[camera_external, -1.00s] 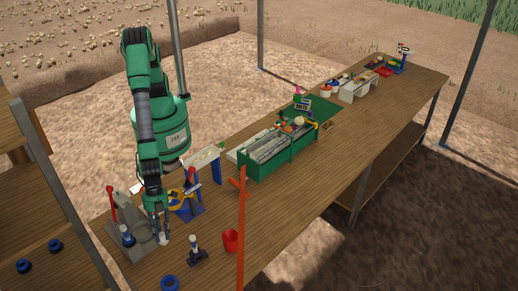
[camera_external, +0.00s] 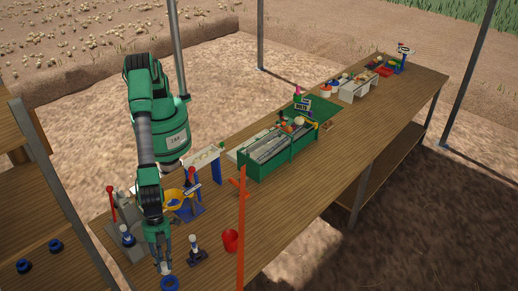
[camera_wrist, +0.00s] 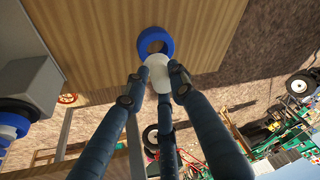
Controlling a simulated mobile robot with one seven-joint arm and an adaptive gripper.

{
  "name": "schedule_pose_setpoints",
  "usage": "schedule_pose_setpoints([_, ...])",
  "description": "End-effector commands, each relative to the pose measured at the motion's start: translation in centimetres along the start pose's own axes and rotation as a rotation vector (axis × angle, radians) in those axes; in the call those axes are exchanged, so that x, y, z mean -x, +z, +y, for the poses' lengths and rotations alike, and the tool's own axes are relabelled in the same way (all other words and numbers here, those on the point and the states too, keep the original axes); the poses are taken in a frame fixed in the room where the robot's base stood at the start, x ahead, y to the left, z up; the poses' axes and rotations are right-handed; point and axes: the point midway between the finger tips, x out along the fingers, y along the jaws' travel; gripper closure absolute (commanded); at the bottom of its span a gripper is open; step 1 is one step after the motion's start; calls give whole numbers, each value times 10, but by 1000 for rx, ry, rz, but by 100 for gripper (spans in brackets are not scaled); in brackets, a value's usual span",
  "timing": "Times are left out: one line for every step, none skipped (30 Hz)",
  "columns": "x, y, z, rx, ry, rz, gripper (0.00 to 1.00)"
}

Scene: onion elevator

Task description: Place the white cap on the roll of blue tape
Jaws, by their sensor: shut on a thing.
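The white cap (camera_wrist: 157,72) is pinched between the fingertips of my gripper (camera_wrist: 157,85) in the wrist view. In the external view my gripper (camera_external: 161,256) points down near the table's front left end, with the small white cap (camera_external: 165,269) at its tips. The roll of blue tape (camera_wrist: 167,42) lies flat on the table, its open centre facing up. In the wrist view the cap overlaps the near rim of the roll. In the external view the roll (camera_external: 170,285) sits just below the fingertips. I cannot tell the height gap between them.
A blue and white stand (camera_external: 194,247) and a red cup (camera_external: 230,241) are right of my gripper. A grey block-like device (camera_external: 122,222) is to its left. Other blue rolls (camera_external: 24,266) lie on the left shelf.

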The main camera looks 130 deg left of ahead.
Motion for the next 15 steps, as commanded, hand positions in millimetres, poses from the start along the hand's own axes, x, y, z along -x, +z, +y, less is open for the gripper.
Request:
schedule_pose_setpoints([-3, -5, -1, 0, 0, 1, 93])
schedule_pose_setpoints([-5, -7, -2, 0, 0, 1, 93])
schedule_pose_setpoints([-6, -10, -3, -1, 0, 0, 93])
schedule_pose_setpoints([-6, -12, -3, -1, 0, 1, 93])
schedule_pose_setpoints([-7, -14, -4, -1, 0, 1, 93])
schedule_pose_setpoints([-8, -15, -4, -1, 0, 1, 93])
schedule_pose_setpoints([-8, -16, -4, -1, 0, 1, 93])
schedule_pose_setpoints([-8, -16, -4, -1, 0, 0, 93])
schedule_pose_setpoints([-9, -17, -4, -1, 0, 0, 93])
schedule_pose_setpoints([-9, -17, -4, -1, 0, 0, 93])
schedule_pose_setpoints([-9, -17, -4, -1, 0, 0, 93])
schedule_pose_setpoints([-9, -17, -4, -1, 0, 0, 93])
schedule_pose_setpoints([-9, -17, -4, -1, 0, 0, 93])
schedule_pose_setpoints([-8, -17, -4, -1, 0, 0, 93])
schedule_pose_setpoints([-8, -17, -4, -1, 0, 0, 93])
